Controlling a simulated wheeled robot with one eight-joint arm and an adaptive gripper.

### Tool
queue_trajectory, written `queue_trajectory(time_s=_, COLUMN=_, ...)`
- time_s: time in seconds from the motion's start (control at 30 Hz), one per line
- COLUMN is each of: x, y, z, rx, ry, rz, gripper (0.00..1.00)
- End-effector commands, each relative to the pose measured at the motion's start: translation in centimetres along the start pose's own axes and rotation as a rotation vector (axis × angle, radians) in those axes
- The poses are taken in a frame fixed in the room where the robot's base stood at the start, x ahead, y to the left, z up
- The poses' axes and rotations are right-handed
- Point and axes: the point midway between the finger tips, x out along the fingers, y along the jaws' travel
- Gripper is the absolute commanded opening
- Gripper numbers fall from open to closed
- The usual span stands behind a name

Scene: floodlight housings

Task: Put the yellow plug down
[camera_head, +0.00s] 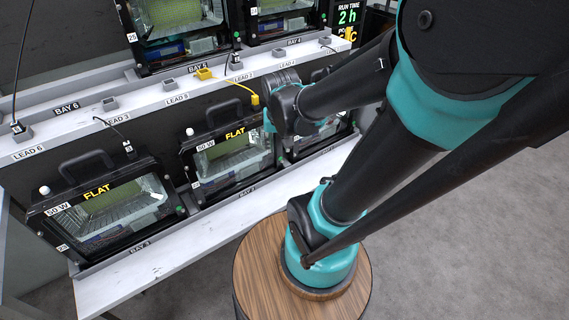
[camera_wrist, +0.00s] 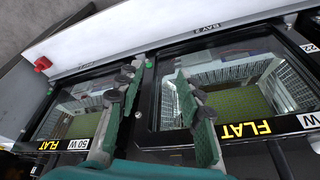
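A yellow plug-like piece (camera_head: 203,73) lies on the white shelf between the LEAD 3 and LEAD 2 labels. A yellow lead runs from it to a second yellow piece (camera_head: 255,99) near the top of the middle lower housing (camera_head: 230,160), just left of my gripper; I cannot tell which end is the plug meant. My gripper (camera_head: 285,125) is in front of the lower housings, partly hidden by my arm. In the wrist view my gripper (camera_wrist: 157,82) has its fingers apart with nothing between them. No yellow plug shows there.
A round wooden-topped stand (camera_head: 262,270) is below my arm. Grey floor is open at right.

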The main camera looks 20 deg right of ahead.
Motion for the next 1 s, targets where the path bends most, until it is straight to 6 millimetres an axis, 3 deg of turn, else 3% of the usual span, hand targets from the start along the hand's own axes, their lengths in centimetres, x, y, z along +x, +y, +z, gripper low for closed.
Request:
queue_trajectory(time_s=0.1, x=1.6, y=1.2, z=3.5, rx=-0.126, ry=0.034, rz=-0.036, gripper=0.37)
queue_trajectory(time_s=0.23, x=2.4, y=1.7, z=5.3, rx=-0.206, ry=0.058, rz=-0.055, gripper=0.37)
queue_trajectory(time_s=1.0, x=2.5, y=1.7, z=5.5, rx=-0.227, ry=0.063, rz=-0.059, gripper=0.37)
